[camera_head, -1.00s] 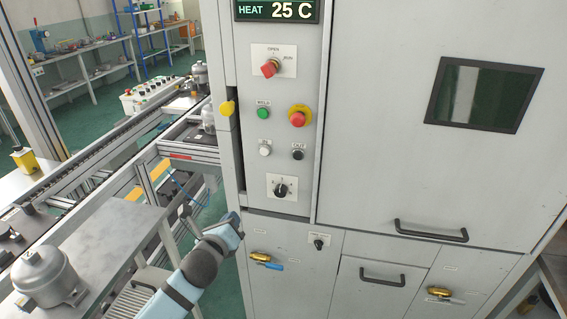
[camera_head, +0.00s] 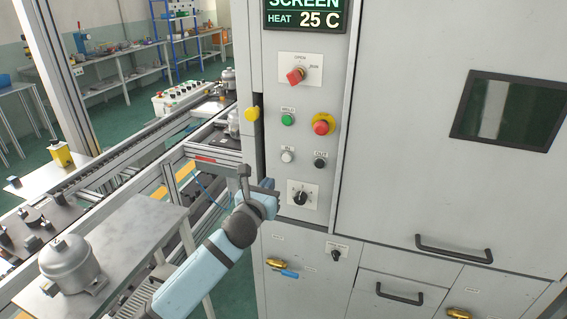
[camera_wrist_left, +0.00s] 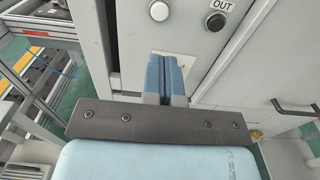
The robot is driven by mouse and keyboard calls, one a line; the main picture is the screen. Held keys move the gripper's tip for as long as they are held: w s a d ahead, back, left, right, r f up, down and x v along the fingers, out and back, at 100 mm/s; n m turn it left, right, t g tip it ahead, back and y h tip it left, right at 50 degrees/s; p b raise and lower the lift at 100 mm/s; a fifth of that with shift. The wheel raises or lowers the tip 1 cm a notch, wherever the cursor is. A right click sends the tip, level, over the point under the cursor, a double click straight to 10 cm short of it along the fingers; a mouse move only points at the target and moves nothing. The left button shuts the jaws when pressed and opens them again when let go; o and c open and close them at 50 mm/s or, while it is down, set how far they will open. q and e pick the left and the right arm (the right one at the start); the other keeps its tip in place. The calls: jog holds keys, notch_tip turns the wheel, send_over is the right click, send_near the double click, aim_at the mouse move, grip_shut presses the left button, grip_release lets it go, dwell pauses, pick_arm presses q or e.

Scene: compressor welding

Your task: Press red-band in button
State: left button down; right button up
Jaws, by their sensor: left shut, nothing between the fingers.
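The white in button (camera_head: 288,156) sits on the grey cabinet's control panel, below the green WELD button (camera_head: 287,120) and left of the black OUT button (camera_head: 319,163). Its label is too small to read surely. In the left wrist view the white button (camera_wrist_left: 159,11) is at the top edge, with the OUT button (camera_wrist_left: 216,22) to its right. My left gripper (camera_head: 268,184) is shut and empty, below and left of the white button and apart from it. Its blue fingers (camera_wrist_left: 164,62) point up towards the panel. My right gripper is not in view.
A red emergency button (camera_head: 322,124), a red-handled switch (camera_head: 296,76) and a black knob (camera_head: 299,198) share the panel. A yellow knob (camera_head: 252,114) is on the cabinet's left edge. A conveyor (camera_head: 120,155) and a table with a compressor (camera_head: 69,262) are left. A red strip (camera_head: 205,159) marks the conveyor frame.

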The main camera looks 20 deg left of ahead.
aim_at(286, 159)
pick_arm(q)
jog(key=w, duration=0.4)
jog(key=w+p, duration=0.1)
jog(key=w, duration=0.6)
jog(key=shift+w+d+p, duration=0.25)
jog(key=shift+w+p, duration=0.05)
jog(key=shift+p, duration=0.05)
jog(key=shift+w, duration=0.1)
